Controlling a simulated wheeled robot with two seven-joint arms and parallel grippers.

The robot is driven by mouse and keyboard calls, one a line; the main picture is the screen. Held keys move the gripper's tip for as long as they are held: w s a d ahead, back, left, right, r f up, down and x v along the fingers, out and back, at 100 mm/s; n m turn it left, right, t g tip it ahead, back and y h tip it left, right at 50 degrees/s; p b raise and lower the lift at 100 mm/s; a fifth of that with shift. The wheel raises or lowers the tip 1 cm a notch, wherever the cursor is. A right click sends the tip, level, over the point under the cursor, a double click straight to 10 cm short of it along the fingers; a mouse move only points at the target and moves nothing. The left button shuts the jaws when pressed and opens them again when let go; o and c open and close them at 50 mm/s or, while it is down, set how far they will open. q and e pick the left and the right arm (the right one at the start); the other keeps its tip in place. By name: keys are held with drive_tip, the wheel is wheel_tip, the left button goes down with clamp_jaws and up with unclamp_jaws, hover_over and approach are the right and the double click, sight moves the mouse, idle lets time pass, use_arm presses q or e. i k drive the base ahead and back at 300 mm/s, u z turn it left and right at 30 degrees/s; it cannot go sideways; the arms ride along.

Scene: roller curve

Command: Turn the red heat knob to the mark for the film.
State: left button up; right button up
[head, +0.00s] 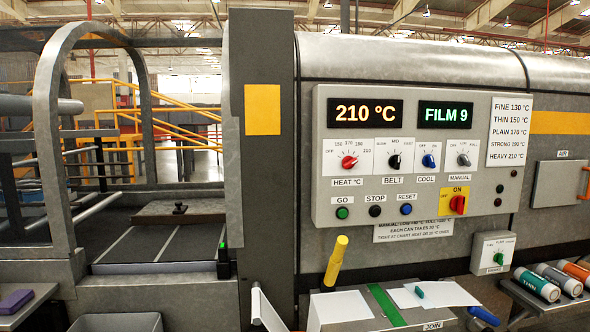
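The red heat knob (349,162) sits on the grey control panel (330,208), above a label reading HEAT °C. Its dial (331,147) has marks from OFF up to 210; the small middle marks are hard to read, and I cannot tell exactly where the pointer stands. The heat display (365,113) reads 210 °C. The other display (445,115) reads FILM 9. A chart (510,131) lists fine 130, thin 150, plain 170, strong 190 and heavy 210 °C. Neither of my grippers shows in the head view.
Belt (394,161), cool (429,161) and manual (463,160) knobs stand right of the heat knob, with buttons below. A red switch on yellow (457,203) is lower right. A yellow handle (336,260) rises below the panel. Film rolls (537,284) lie at right.

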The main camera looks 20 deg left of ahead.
sight(348, 161)
drive_tip(key=z, duration=0.95)
drive_tip(key=k, duration=0.15)
drive_tip(key=u, duration=2.55)
drive_tip(key=i, duration=0.75)
